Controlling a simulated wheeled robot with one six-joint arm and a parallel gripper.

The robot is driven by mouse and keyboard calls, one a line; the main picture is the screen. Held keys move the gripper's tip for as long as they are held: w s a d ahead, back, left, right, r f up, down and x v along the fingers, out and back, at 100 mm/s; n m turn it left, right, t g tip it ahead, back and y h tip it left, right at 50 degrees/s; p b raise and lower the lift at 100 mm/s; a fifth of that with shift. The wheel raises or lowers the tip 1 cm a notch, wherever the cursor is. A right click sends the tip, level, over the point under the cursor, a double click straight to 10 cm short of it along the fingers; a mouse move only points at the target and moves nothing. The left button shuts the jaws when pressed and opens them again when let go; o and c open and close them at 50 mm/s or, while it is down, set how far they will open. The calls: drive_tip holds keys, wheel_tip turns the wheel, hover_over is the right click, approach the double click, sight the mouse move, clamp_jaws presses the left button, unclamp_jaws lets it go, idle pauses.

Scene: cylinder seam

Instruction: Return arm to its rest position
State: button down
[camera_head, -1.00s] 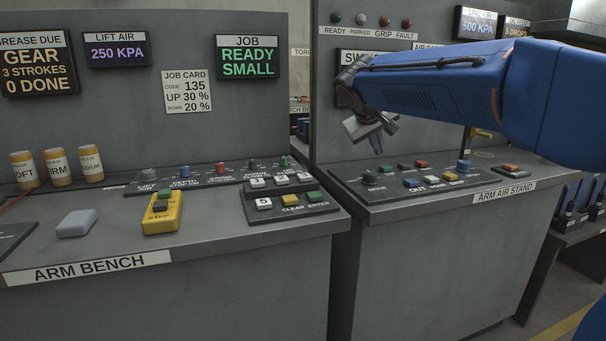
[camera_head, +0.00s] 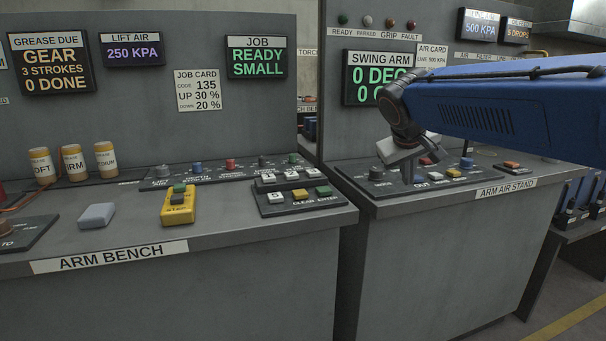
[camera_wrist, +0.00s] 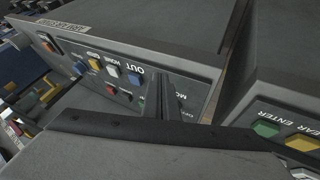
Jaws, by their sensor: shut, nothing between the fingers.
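My gripper (camera_head: 408,172) hangs at the end of my blue arm, in front of the arm air stand (camera_head: 480,200) at the right in the head view. It points down, just above the left part of the stand's button panel. The fingers look closed together with nothing between them. In the wrist view the gripper fingers (camera_wrist: 163,95) reach toward the stand's panel of coloured buttons (camera_wrist: 112,71). The gripper covers part of that panel and its labels in the head view. I cannot tell whether the fingertips touch the panel.
The arm bench (camera_head: 200,250) stands at left, with a yellow pendant (camera_head: 178,206), a grey block (camera_head: 97,216), several orange-labelled jars (camera_head: 73,163) and a keypad (camera_head: 291,197). A narrow gap separates bench and stand. The swing arm display (camera_head: 375,78) is partly hidden by my arm.

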drive_tip(key=s+d+f+y, duration=0.1)
drive_tip(key=s+f, duration=0.6)
drive_tip(key=s, duration=0.3)
drive_tip(key=s+d+f+m+g+y, duration=0.1)
drive_tip(key=s+f, duration=0.6)
drive_tip(key=s, duration=0.4)
drive_tip(key=s+d+f+m+g+y, duration=0.1)
drive_tip(key=s+f, duration=0.6)
drive_tip(key=s, duration=0.3)
drive_tip(key=shift+s+f+y, duration=0.3)
drive_tip(key=shift+s+f, duration=0.1)
idle(0.8)
